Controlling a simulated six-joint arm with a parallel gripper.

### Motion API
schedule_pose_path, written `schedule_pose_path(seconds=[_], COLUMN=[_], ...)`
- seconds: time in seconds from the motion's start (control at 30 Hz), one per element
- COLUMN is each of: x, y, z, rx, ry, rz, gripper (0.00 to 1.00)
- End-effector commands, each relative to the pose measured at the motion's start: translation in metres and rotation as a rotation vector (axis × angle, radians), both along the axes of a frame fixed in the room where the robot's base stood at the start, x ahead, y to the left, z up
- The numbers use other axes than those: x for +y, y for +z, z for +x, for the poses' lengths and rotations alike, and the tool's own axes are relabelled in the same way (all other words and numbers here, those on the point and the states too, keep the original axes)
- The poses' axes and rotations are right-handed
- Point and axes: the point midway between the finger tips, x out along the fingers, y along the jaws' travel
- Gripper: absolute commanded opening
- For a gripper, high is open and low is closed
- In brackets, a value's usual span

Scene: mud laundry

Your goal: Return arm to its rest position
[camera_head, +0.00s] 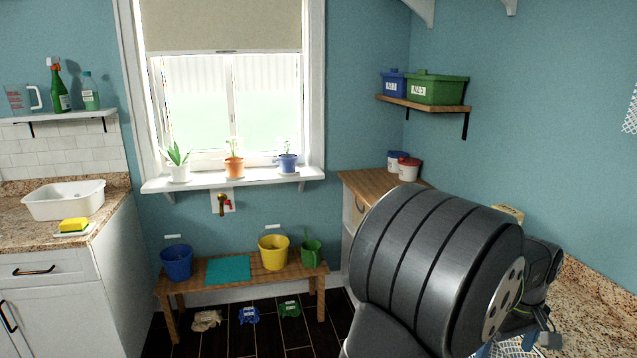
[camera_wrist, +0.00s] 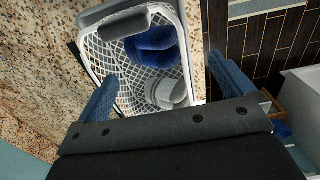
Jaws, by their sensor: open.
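My gripper (camera_wrist: 162,70) shows in the wrist view with its two blue fingers spread wide apart and nothing between them. Beyond the fingers is a white mesh basket (camera_wrist: 108,42) at the granite counter, holding a blue item (camera_wrist: 152,45) and a white-grey item (camera_wrist: 168,92). In the head view my dark arm (camera_head: 425,265) fills the lower right and hides most of the gripper and the basket. Only a bit of white mesh shows at the bottom edge there.
The granite counter (camera_head: 590,295) runs along the right wall. A wooden bench (camera_head: 240,274) with a blue bucket (camera_head: 177,262), a yellow bucket (camera_head: 273,252) and a green watering can (camera_head: 312,253) stands under the window. The dark floor before it holds crumpled cloths (camera_head: 249,315).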

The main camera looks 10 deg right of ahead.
Motion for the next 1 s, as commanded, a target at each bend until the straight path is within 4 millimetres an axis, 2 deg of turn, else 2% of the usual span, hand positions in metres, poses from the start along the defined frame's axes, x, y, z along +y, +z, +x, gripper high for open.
schedule_pose_path(seconds=[0.17, 0.43, 0.63, 1.0], x=[0.000, 0.000, 0.000, -0.001], y=[0.008, 0.009, 0.000, 0.070], z=[0.000, 0.000, 0.000, 0.000], rx=[-0.001, 0.000, 0.001, -0.003], ry=[0.000, 0.000, 0.000, 0.000], rz=[-0.001, -0.001, 0.001, -0.005], gripper=[0.99, 0.99, 0.99, 0.99])
